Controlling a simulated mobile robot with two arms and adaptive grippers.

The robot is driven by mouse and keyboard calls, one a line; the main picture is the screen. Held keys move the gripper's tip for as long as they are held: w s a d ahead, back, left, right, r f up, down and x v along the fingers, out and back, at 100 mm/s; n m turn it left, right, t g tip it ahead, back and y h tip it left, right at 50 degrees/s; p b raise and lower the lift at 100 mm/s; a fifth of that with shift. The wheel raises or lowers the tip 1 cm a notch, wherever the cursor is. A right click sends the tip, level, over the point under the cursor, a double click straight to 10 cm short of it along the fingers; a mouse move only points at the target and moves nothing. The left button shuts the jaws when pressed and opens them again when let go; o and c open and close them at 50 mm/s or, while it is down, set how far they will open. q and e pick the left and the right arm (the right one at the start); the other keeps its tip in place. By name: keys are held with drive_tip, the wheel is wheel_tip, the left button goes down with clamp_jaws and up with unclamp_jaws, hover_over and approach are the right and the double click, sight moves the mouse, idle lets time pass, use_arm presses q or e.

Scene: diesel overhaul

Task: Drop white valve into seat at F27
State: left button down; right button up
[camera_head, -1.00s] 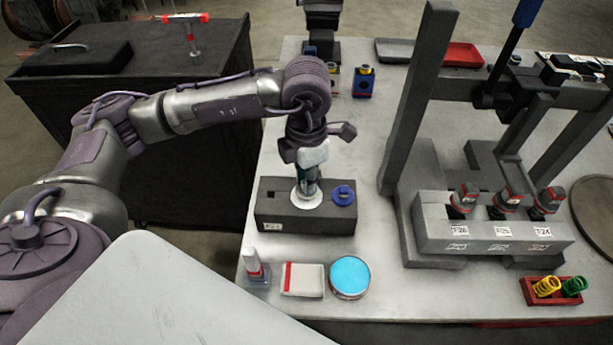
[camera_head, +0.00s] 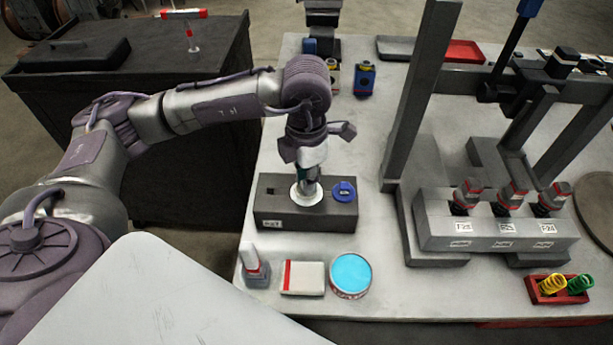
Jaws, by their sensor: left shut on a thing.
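The dark grey block (camera_head: 325,224) with a small white label stands at the left part of the table; its label is too small to read surely. The white valve (camera_head: 298,197) shows as a round white disc at the middle of the block's top. My left gripper (camera_head: 308,187) points down right above it and is shut on the valve, hiding its stem. I cannot tell whether the disc touches the block's top or sits a little above it. A blue valve (camera_head: 344,190) sits on the same block, just to the right. My right gripper is out of view.
A grey rack (camera_head: 500,233) with several injector-like parts stands right, under a press frame (camera_head: 420,100). Table between is clear.

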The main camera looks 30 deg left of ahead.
use_arm(q)
drive_tip(key=shift+f+b, duration=0.25)
drive_tip(key=shift+b, duration=0.1)
drive_tip(key=c, duration=0.6)
unclamp_jaws()
drive_tip(key=shift+r, duration=0.15)
drive_tip(key=shift+r+p, duration=2.25)
drive_tip(key=shift+r, duration=1.7)
drive_tip(key=shift+f, duration=0.1)
